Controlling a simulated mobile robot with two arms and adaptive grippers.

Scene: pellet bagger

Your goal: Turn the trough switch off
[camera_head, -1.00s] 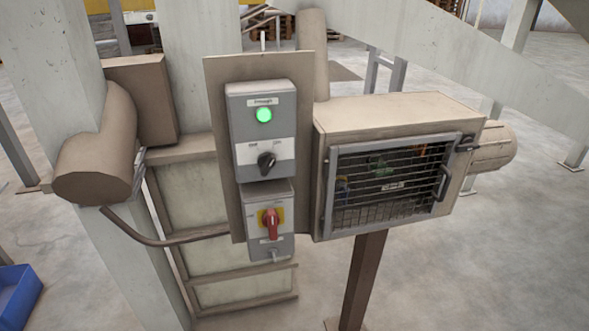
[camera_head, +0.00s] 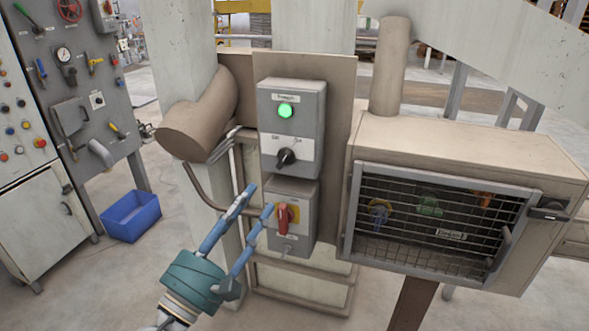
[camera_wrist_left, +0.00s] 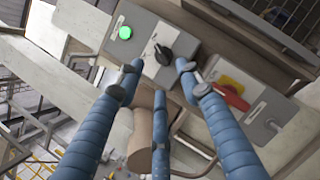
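The trough switch box (camera_head: 291,127) is a grey panel with a lit green lamp (camera_head: 285,111) and a black rotary knob (camera_head: 286,158). Below it is a second grey box with a red handle (camera_head: 285,217) on a yellow plate. My left gripper (camera_head: 257,205) is open and empty, in front and to the left of the lower box, with its fingers pointing up toward the panel. In the left wrist view the black knob (camera_wrist_left: 164,54) shows ahead between the spread fingers, apart from them; the lamp (camera_wrist_left: 125,32) glows green. My right gripper is not in view.
A caged box (camera_head: 440,215) with a wire mesh front stands at the right. A brown pipe (camera_head: 200,120) juts out left of the panel. A blue bin (camera_head: 131,215) and a tool panel (camera_head: 70,85) are at the left, with open floor between.

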